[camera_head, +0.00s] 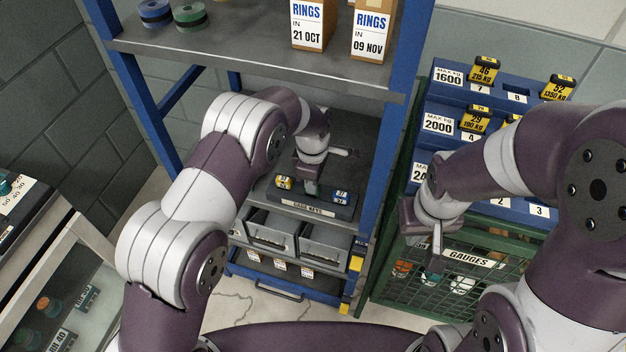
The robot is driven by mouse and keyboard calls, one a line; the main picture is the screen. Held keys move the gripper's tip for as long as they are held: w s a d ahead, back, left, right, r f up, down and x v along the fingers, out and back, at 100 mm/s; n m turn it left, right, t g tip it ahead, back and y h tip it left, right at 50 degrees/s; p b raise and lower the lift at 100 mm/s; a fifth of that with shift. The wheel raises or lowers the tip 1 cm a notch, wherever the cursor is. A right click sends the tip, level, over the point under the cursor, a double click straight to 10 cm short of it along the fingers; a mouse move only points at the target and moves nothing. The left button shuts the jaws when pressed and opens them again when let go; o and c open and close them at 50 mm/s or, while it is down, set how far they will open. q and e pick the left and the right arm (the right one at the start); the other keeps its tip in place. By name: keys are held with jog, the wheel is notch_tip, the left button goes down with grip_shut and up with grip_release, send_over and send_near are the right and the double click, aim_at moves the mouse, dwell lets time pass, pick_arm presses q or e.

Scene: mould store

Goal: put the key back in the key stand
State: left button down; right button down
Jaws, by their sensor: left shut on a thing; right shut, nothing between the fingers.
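The key stand (312,206), a dark block labelled "CAGE KEYS", stands on the middle shelf of the blue rack. A yellow-tagged key (284,183) sits at its left end and a blue-tagged key (341,195) at its right end. My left gripper (312,179) reaches into the rack, just above the middle of the stand, and is shut on a key (311,188). Only a small greenish part of that key shows below the fingers; I cannot tell whether it touches the stand. My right gripper (436,258) is shut and empty in front of the green cage.
The upper shelf (245,50) is above my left arm, with ring rolls and "RINGS" boxes. Rack posts (383,165) flank the opening. Grey bins (270,229) sit below the stand. The green "GAUGES" cage (468,257) and blue numbered blocks (447,95) stand right, a glass-fronted cabinet (72,290) left.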

pick_arm(q)
jog(key=shift+s+f, duration=0.25)
jog(key=shift+f, duration=0.05)
jog(key=c, duration=1.1)
grip_release()
jog(key=shift+o, duration=0.4)
jog(key=shift+w, duration=0.2)
